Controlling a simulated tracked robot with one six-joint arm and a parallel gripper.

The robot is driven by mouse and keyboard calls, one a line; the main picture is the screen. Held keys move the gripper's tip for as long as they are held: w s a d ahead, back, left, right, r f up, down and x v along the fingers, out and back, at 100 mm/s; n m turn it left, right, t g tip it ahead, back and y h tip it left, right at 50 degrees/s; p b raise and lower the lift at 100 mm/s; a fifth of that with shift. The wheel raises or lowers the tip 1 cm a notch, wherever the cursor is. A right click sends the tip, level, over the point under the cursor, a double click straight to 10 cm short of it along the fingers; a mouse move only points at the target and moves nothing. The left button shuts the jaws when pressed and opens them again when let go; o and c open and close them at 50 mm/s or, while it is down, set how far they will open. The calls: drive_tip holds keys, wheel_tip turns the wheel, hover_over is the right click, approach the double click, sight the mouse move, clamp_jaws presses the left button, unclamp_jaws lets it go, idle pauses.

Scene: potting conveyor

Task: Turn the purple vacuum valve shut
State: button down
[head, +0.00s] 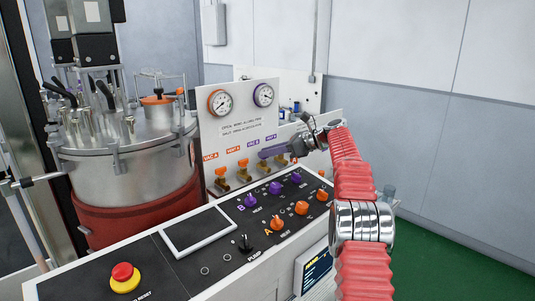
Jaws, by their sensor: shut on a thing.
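A purple lever (279,149) shows on the valve row of the upright white panel, below the purple labels. It lies nearly level, tilted slightly up to the right. My gripper (314,136) comes from the right and is at the lever's right end, shut on it. The fingertips and their exact contact are small and partly hidden. The valve body under the lever is mostly covered, so I cannot tell its exact seat.
Two orange-handled valves (221,172) stand left of the lever. Two gauges (220,102) sit above. A sloping console (190,262) with purple and orange knobs and a red stop button (123,273) lies in front. A steel vessel (130,165) stands left.

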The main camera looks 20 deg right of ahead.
drive_tip(key=shift+f+n+g+y, duration=0.3)
drive_tip(key=shift+f+g, duration=0.1)
drive_tip(key=shift+g, duration=0.1)
idle(0.4)
drive_tip(key=c, duration=2)
unclamp_jaws()
drive_tip(key=shift+o, duration=0.7)
drive_tip(key=shift+r, duration=0.2)
drive_tip(key=v, duration=1.2)
